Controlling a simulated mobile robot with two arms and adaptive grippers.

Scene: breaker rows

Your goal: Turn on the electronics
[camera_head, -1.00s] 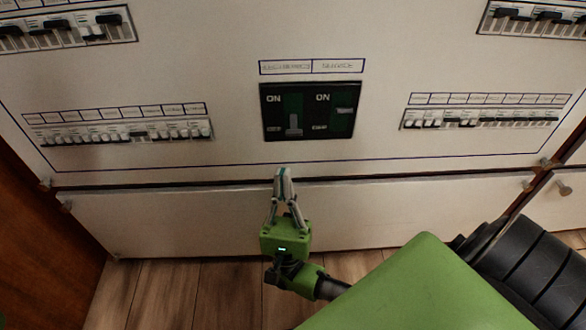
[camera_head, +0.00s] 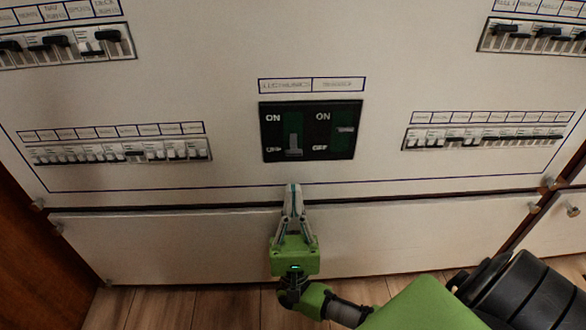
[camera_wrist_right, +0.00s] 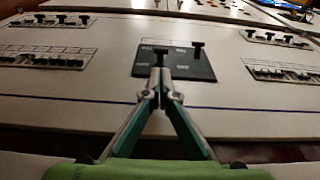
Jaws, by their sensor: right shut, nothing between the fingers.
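A black switch panel (camera_head: 311,150) on the white wall board has two big switches marked ON above and OFF below. The left switch lever (camera_head: 293,148), under the label that reads like ELECTRONICS (camera_head: 285,86), sits low beside OFF. The right switch lever (camera_head: 345,129) sits higher, between the ON and OFF marks. My right gripper (camera_head: 293,188) is shut and empty, pointing up just below the panel, roughly in line with the left lever. In the right wrist view its fingertips (camera_wrist_right: 160,74) overlap the left lever (camera_wrist_right: 160,52); contact cannot be told. My left gripper is not in view.
Rows of small breakers flank the panel at lower left (camera_head: 120,150) and lower right (camera_head: 480,137). More breaker rows show at upper left (camera_head: 65,47) and upper right (camera_head: 535,38). Plain board lies between the panel and these rows.

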